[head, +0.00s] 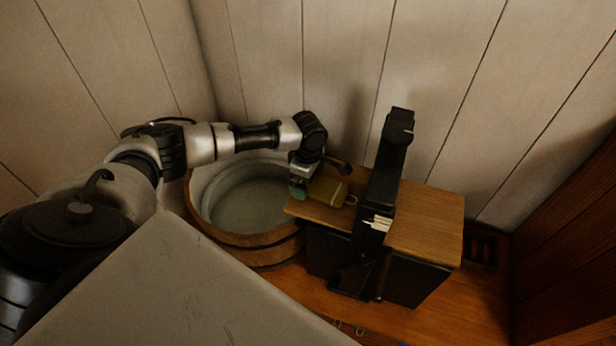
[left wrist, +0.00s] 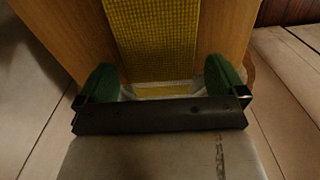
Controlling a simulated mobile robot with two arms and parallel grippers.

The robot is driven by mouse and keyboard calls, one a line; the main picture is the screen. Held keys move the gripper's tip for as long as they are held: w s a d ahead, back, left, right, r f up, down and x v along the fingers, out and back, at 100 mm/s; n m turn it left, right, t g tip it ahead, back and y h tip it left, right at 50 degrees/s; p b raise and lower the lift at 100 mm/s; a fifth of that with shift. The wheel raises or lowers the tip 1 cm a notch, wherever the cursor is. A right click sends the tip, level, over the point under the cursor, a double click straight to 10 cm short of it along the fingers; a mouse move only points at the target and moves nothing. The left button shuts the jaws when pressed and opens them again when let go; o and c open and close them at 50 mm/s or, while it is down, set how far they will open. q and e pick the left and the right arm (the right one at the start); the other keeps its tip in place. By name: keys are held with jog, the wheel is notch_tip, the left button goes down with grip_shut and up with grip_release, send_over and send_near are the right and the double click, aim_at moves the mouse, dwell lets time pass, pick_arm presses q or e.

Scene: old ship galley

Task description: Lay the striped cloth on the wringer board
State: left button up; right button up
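A yellow-olive checked piece (head: 328,192), seemingly the cloth, lies flat on the left part of a wooden board (head: 425,222); I see no clear stripes on it. In the left wrist view the checked piece (left wrist: 152,35) runs away from me along the wood (left wrist: 228,35). My left gripper (head: 298,190) is at the board's left end, by the tub. Its green-padded fingers (left wrist: 162,82) are wide apart, one on each side of the strip's near end, with visible gaps. A pale fold and yellow patch (left wrist: 160,90) show between them.
A round wooden tub (head: 250,244) with a grey inside stands left of the board, under my left arm. A tall black upright piece (head: 385,180) crosses the board's middle. Plank walls (head: 330,60) close in behind. The board's right part is bare.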

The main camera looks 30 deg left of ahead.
pick_arm(q)
jog(key=shift+r, duration=0.1)
notch_tip(320, 180, up, 11)
jog(key=b, duration=0.2)
jog(key=shift+f, duration=0.2)
